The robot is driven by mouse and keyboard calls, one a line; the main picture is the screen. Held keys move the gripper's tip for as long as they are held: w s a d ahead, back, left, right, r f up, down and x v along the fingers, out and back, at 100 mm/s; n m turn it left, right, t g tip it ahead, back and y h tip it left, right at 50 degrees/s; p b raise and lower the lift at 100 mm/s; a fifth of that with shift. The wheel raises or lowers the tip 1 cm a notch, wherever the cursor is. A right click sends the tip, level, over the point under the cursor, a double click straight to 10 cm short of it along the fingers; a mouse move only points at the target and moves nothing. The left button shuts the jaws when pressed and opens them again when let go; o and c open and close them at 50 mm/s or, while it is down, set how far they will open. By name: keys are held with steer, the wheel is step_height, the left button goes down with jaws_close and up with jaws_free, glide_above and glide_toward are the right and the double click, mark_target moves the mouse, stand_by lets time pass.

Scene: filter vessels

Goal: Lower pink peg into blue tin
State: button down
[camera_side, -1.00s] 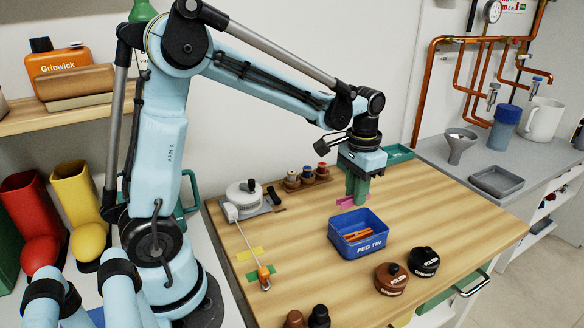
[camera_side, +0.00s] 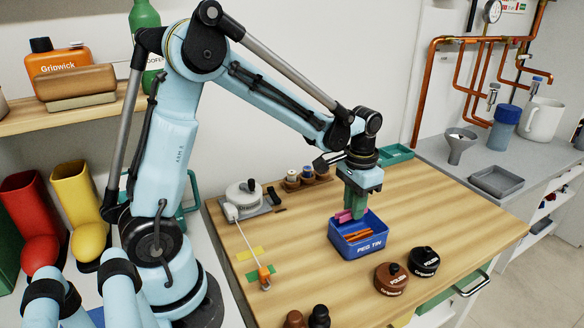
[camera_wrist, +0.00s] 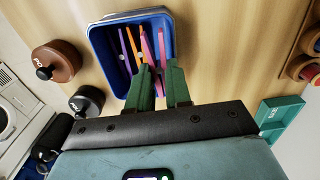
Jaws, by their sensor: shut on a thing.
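The blue tin (camera_side: 341,240), lettered PEG TIN, stands on the wooden bench and also shows in the wrist view (camera_wrist: 100,48). Orange pegs (camera_side: 358,238) lie in it; the wrist view also shows a purple peg (camera_wrist: 125,48) and pink among them. My gripper (camera_side: 352,214) has green fingers, pointing down at the tin's back edge. It is shut on the pink peg (camera_side: 342,216), which also shows between the fingers in the wrist view (camera_wrist: 162,48). The peg is at about rim height over the tin's back part; whether it touches anything inside I cannot tell.
A brown polish pot (camera_side: 391,278) and a black one (camera_side: 424,261) stand right of the tin. A white round device with a lever (camera_side: 243,196) is at the left. A green tray (camera_side: 396,153) lies behind. Bench around the tin's front left is clear.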

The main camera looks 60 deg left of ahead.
steer(key=shift+f, duration=0.25)
stand_by(0.6)
steer(key=c, duration=1)
jaws_free()
steer(key=shift+r, duration=0.1)
step_height(320, 180, up, 12)
steer(key=shift+s+d+f+t, duration=0.65)
steer(key=shift+s+t, duration=0.55)
steer(key=shift+s, duration=0.6)
steer(key=shift+s+d+f+t, duration=0.65)
steer(key=shift+s+t, duration=0.55)
steer(key=shift+s, duration=0.65)
steer(key=shift+s+d+f+t, duration=0.65)
steer(key=shift+s+t, duration=0.55)
steer(key=shift+s, duration=0.6)
